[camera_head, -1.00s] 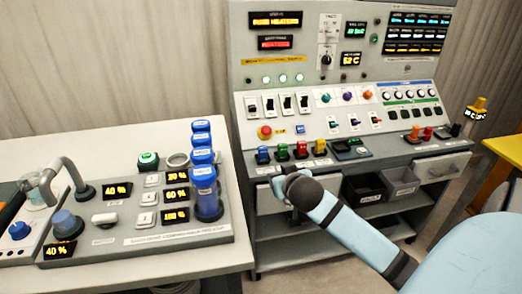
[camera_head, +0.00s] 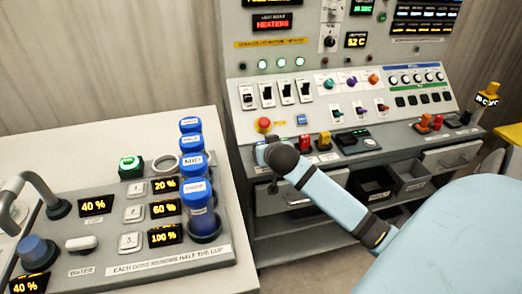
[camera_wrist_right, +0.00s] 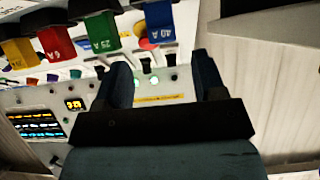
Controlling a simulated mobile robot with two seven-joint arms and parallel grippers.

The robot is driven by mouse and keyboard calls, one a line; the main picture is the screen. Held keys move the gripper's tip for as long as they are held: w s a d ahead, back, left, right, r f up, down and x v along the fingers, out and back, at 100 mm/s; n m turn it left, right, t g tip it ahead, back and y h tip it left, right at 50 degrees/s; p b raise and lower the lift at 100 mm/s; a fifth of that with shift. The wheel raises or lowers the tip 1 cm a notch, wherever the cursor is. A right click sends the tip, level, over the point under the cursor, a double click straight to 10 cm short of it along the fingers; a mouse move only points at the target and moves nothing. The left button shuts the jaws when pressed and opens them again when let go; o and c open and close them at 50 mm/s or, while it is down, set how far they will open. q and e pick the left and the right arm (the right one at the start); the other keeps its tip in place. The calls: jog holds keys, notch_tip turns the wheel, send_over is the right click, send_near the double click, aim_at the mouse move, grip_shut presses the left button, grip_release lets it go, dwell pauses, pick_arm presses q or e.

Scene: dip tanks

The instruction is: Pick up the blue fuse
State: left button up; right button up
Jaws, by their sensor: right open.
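The blue fuse (camera_wrist_right: 158,22) stands in the row of fuses at the top of the right wrist view, beside the green fuse (camera_wrist_right: 102,32). My right gripper (camera_wrist_right: 163,70) is open and empty, its two dark fingers apart. The blue fuse lies ahead of the gap between the fingertips, apart from them. In the head view my right arm's dark wrist (camera_head: 280,155) covers the place of the blue and green fuses. My left gripper is not in view.
A red fuse (camera_head: 305,143) and a yellow fuse (camera_head: 324,140) stand in the same row. A red push button (camera_head: 264,125) is just behind the row.

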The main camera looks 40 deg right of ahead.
jog(key=b+x, duration=0.1)
jog(key=x, duration=0.6)
jog(key=shift+w+f, duration=0.1)
jog(key=shift+w, duration=0.15)
jog(key=shift+a, duration=0.1)
jog(key=c, duration=1)
